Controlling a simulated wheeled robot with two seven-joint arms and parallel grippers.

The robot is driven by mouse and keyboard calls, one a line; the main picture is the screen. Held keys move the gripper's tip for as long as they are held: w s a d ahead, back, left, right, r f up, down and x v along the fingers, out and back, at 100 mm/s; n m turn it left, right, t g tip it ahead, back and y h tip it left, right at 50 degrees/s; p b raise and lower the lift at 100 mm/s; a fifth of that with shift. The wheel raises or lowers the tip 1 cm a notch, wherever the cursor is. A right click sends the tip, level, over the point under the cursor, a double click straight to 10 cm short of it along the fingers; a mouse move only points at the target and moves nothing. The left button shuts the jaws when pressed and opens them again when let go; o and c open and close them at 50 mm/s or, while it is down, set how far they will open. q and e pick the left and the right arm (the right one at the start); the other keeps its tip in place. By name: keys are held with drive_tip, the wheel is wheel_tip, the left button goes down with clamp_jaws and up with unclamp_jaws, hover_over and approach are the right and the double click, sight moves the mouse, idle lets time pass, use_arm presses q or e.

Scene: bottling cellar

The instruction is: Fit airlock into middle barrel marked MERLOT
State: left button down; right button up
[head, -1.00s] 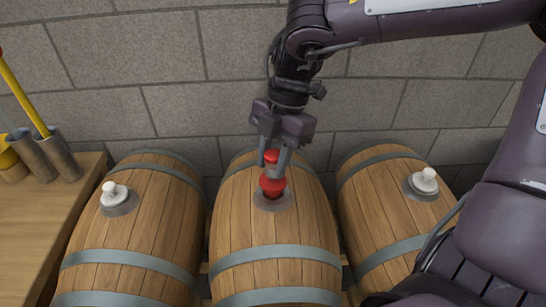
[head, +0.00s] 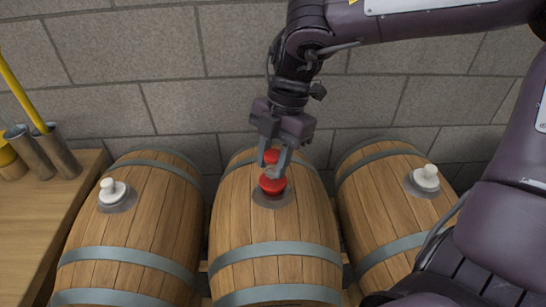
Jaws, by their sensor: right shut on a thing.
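The middle barrel (head: 272,232) lies on its side between two others, with a grey ring around its bung hole on top. My right gripper (head: 272,168) points down over that ring, shut on the red airlock (head: 272,186). The airlock is upright, and its wide lower part is at the grey ring, covering the hole. I cannot tell how deep it sits. No MERLOT lettering is readable. My left gripper is not in view.
The left barrel (head: 140,225) and right barrel (head: 385,205) each have a white stopper, the left one (head: 113,191) and the right one (head: 426,177). A wooden bench (head: 50,215) with metal cups (head: 57,152) stands at left. A block wall (head: 170,60) is close behind.

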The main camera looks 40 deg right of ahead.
drive_tip(key=shift+f+b, duration=0.45)
drive_tip(key=shift+f, duration=0.1)
idle(0.4)
drive_tip(key=o, duration=1.5)
drive_tip(key=shift+o, duration=0.2)
drive_tip(key=shift+r, duration=0.1)
drive_tip(key=shift+r+p, duration=3.15)
drive_tip(key=shift+r, duration=0.8)
drive_tip(key=shift+f, duration=0.1)
